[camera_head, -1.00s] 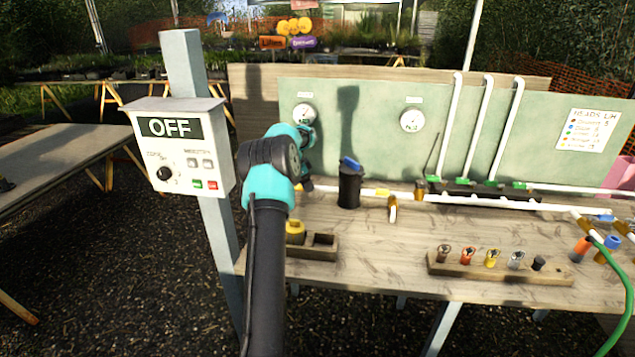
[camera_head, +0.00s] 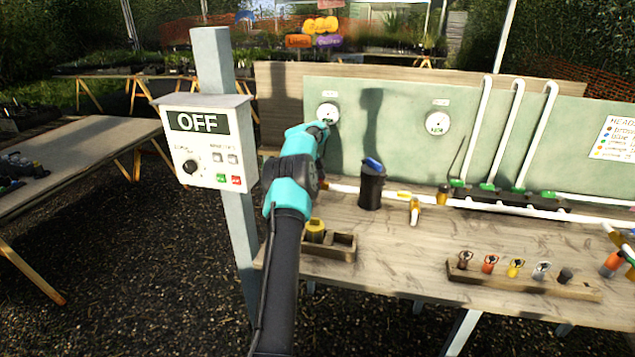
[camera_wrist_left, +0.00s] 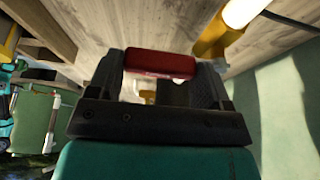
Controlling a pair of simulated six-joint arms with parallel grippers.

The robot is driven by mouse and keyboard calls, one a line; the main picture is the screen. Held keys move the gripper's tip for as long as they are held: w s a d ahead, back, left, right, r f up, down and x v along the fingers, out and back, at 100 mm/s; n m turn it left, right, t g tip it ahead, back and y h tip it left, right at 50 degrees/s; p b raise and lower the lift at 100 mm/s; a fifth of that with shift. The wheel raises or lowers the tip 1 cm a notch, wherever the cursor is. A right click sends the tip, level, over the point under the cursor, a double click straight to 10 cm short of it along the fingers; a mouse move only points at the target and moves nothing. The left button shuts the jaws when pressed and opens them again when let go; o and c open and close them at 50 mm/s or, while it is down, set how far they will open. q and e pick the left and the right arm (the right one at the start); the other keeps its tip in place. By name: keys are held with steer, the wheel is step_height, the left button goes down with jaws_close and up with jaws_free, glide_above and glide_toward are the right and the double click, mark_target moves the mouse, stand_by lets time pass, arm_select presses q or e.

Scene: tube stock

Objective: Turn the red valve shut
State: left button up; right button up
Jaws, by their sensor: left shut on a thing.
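The red valve handle (camera_wrist_left: 160,64) shows in the left wrist view as a short red bar lying between the two dark fingers. My left gripper (camera_wrist_left: 160,80) is shut on it. In the head view my left arm covers both the gripper and the red valve, by the pipe's left end on the bench. A brass-yellow fitting (camera_wrist_left: 213,38) with a white pipe sits beside the right finger. How far the valve is turned cannot be told. My right gripper is not in view.
A black canister (camera_head: 371,188) with a blue top stands right of my arm. A yellow-handled valve (camera_head: 414,210) hangs on the white pipe. A wooden tray (camera_head: 338,254) and a rack of coloured heads (camera_head: 520,284) lie in front. An OFF control box (camera_head: 203,150) stands left.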

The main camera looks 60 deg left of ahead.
arm_select(q)
steer(key=o, duration=1)
steer(key=shift+r, duration=0.1)
